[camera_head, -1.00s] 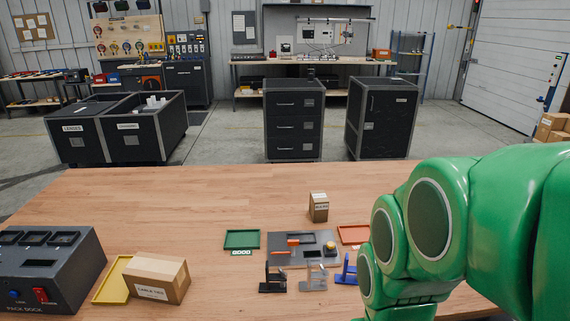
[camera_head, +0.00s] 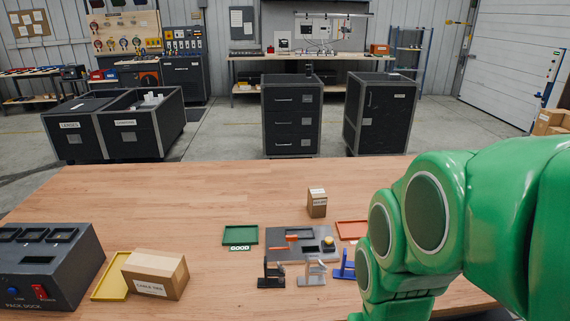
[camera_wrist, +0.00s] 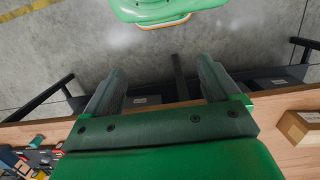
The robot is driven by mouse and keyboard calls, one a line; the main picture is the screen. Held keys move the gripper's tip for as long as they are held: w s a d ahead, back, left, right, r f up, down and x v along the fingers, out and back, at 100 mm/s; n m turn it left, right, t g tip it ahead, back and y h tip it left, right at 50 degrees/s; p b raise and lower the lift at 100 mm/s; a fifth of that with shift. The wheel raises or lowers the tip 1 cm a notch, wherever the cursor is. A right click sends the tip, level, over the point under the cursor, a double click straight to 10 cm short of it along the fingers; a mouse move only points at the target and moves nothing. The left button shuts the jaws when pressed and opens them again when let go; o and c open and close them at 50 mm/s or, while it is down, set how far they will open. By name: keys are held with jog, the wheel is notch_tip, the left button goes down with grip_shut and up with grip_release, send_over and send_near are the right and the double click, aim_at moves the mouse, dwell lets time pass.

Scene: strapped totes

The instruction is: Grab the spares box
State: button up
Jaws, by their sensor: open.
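Two cardboard boxes stand on the wooden table. The small one (camera_head: 317,204) is upright near the table's middle, and its label is too small to read, so I cannot tell whether it is the spares box. The larger one (camera_head: 157,275) at the left has a label that looks like "CABLE TIES". A cardboard box (camera_wrist: 302,127) also shows at the right edge of the wrist view; I cannot tell which box it is. My gripper (camera_wrist: 160,78) is open and empty, with its two fingers apart above floor and table edge. Its fingers are hidden in the head view.
A dark pack dock (camera_head: 48,264), a yellow tray (camera_head: 111,282), a green tray (camera_head: 240,235) labelled GOOD, a grey fixture plate (camera_head: 283,249) and small stands (camera_head: 271,274) are on the table. Two dark totes (camera_head: 140,128) and dark cabinets (camera_head: 291,115) stand beyond it. The table's centre left is clear.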

jog(key=shift+r, duration=0.1)
notch_tip(320, 180, up, 5)
jog(key=n+t+y, duration=0.1)
jog(key=t, duration=1.4)
send_over(320, 198)
jog(key=f, duration=1.9)
jog(key=shift+s+f, duration=0.1)
jog(key=shift+s, duration=0.2)
jog(key=shift+x, duration=2.5)
